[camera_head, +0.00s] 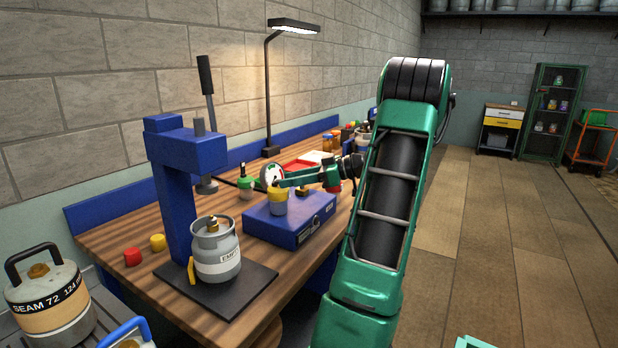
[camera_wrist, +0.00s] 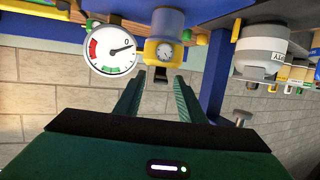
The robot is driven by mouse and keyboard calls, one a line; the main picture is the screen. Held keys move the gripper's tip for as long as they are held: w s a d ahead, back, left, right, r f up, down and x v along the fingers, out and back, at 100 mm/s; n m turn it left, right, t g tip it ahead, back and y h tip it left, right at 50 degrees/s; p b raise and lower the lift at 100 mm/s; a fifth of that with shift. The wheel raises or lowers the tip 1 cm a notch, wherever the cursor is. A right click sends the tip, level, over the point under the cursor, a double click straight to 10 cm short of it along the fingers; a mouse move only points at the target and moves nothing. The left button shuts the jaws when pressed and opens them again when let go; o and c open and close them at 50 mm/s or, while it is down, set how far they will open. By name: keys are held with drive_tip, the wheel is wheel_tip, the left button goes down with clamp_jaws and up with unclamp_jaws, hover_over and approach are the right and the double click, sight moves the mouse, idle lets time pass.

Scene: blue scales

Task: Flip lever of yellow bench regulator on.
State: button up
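My gripper (camera_head: 282,179) is close to the regulator. In the wrist view my gripper (camera_wrist: 155,82) is open, its green fingers apart with nothing clearly held.
A large round gauge (camera_wrist: 112,48) is beside the regulator. The blue box (camera_head: 304,229) is on the wooden bench (camera_head: 135,282). A blue press (camera_head: 177,200) and grey gas cylinder (camera_head: 216,263) stand nearer. A lamp (camera_head: 267,95) rises behind.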

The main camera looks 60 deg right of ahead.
drive_tip(key=v, duration=0.9)
drive_tip(key=shift+s, duration=0.25)
drive_tip(key=shift+d, duration=0.1)
idle(0.4)
